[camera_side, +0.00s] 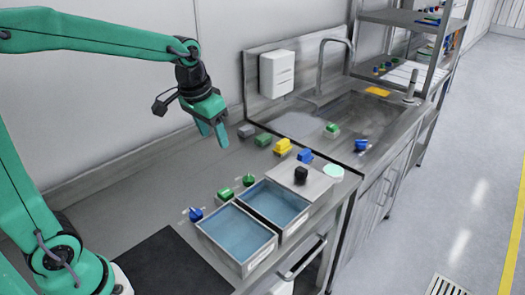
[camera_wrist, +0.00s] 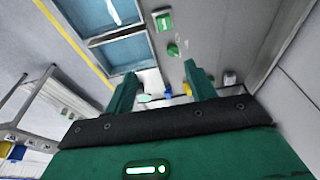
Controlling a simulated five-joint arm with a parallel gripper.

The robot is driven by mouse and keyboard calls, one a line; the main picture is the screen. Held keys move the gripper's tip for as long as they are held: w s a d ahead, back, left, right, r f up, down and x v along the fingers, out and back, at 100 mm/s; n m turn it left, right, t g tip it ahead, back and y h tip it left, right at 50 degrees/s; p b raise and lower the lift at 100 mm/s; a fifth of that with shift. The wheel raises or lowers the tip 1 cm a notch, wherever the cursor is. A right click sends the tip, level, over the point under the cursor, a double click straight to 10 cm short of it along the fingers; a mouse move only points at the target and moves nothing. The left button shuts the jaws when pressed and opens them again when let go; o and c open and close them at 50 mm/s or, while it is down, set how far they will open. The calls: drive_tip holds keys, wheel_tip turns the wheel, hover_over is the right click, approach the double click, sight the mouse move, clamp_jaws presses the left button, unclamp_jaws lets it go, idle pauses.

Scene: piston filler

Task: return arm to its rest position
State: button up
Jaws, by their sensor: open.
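My green arm reaches in from the left in the side view. My gripper (camera_side: 213,134) hangs above the back of the steel counter (camera_side: 165,180), with its fingers pointing down. The fingers are apart and nothing shows between them. In the wrist view, my gripper (camera_wrist: 160,72) also has its two green fingers spread. It is clear of the counter and touches no object there.
Two blue-lined trays (camera_side: 236,236) (camera_side: 275,204) stand at the counter's front. Green parts (camera_side: 225,194), a blue part (camera_side: 195,214), a yellow block (camera_side: 282,146) and a black knob (camera_side: 300,175) lie around them. A sink with a tap (camera_side: 335,60) is behind. A wall runs along the back.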

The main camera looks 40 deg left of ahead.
drive_tip(key=s+d+r+t, duration=0.1)
drive_tip(key=s+t, duration=0.1)
drive_tip(key=s, duration=1.3)
drive_tip(key=shift+s+d+t, duration=0.25)
drive_tip(key=shift+d+t, duration=0.1)
drive_tip(key=shift+t, duration=0.05)
drive_tip(key=shift+w+r, duration=0.1)
idle(4.7)
drive_tip(key=w+a+f+m+g, duration=0.2)
drive_tip(key=w+m+g, duration=0.1)
drive_tip(key=w, duration=1.3)
drive_tip(key=w+a+f+m+g, duration=0.1)
drive_tip(key=w+f, duration=0.3)
drive_tip(key=w+f+m, duration=0.1)
drive_tip(key=w+f, duration=0.3)
drive_tip(key=f, duration=0.1)
drive_tip(key=w+a+f+m+g, duration=0.1)
drive_tip(key=w+f, duration=0.3)
drive_tip(key=f, duration=0.1)
drive_tip(key=shift+w+a+f+g, duration=0.2)
drive_tip(key=shift+w+a+g, duration=0.1)
drive_tip(key=shift+w, duration=0.1)
